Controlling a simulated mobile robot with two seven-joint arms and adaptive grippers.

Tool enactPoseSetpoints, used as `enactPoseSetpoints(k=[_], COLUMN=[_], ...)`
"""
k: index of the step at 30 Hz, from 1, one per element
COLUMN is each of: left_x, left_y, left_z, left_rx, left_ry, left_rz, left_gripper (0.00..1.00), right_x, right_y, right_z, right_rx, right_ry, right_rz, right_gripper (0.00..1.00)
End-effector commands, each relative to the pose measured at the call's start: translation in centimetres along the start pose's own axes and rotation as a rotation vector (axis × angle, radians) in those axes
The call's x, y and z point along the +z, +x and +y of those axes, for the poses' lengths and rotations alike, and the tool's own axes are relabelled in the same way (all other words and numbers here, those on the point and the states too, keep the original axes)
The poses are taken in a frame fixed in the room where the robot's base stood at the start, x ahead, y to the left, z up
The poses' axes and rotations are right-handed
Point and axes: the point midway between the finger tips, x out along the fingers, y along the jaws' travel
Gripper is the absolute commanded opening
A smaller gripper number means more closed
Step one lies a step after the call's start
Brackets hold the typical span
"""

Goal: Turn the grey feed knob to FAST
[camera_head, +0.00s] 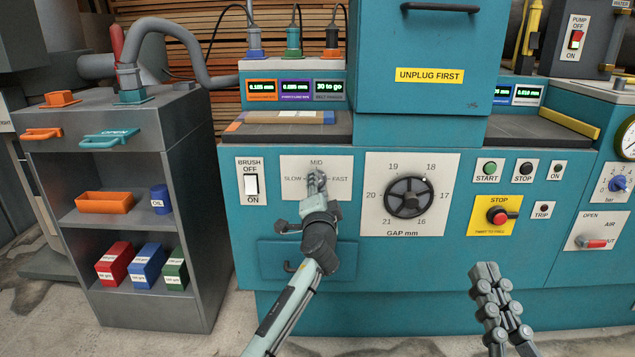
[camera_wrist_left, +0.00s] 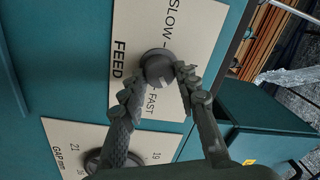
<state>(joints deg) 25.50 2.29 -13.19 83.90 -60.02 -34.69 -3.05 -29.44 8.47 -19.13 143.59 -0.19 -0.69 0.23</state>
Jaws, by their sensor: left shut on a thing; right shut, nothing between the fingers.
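The grey feed knob (camera_wrist_left: 157,66) sits on a cream plate marked SLOW, MID and FAST (camera_head: 340,192). My left gripper (camera_head: 316,178) is at the knob and hides most of it in the head view. In the left wrist view the fingers of my left gripper (camera_wrist_left: 160,76) close on the knob from both sides. A small pale mark shows on the knob's face, toward the FAST side; its exact setting is hard to tell. My right gripper (camera_head: 487,270) is shut and empty, in front of the lower right of the machine.
The black gap handwheel (camera_head: 409,198) is just right of the feed plate. The red stop button (camera_head: 497,215) is further right. A grey shelf unit (camera_head: 200,290) stands at left.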

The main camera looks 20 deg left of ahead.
Motion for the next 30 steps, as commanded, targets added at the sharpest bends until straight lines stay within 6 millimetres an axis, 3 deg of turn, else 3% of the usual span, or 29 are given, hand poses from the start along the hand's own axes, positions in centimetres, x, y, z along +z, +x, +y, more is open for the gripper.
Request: enactPoseSetpoints(k=[2, 8, 15, 21, 30], left_x=[-0.1, 0.0, 0.1, 0.1, 0.1], left_y=[0.1, 0.1, 0.1, 0.1, 0.1], left_z=[-0.3, -0.3, -0.2, -0.2, -0.1], left_rx=[-0.002, -0.005, -0.008, -0.011, -0.012], left_ry=[0.076, 0.261, 0.450, 0.560, 0.638], left_rz=[0.006, 0.018, 0.031, 0.038, 0.043], left_gripper=[0.02, 0.02, 0.02, 0.02, 0.02], right_x=[0.6, 5.3, 10.0, 12.5, 14.0], right_y=[0.0, -0.8, -3.3, -5.6, -7.6], right_z=[-0.1, 2.0, 4.6, 6.3, 7.5], right_rx=[-0.001, 0.033, 0.079, 0.113, 0.139], right_ry=[0.001, -0.046, -0.086, -0.107, -0.119], right_rz=[-0.057, -0.291, -0.551, -0.712, -0.827], right_gripper=[0.00, 0.00, 0.00, 0.00, 0.00])
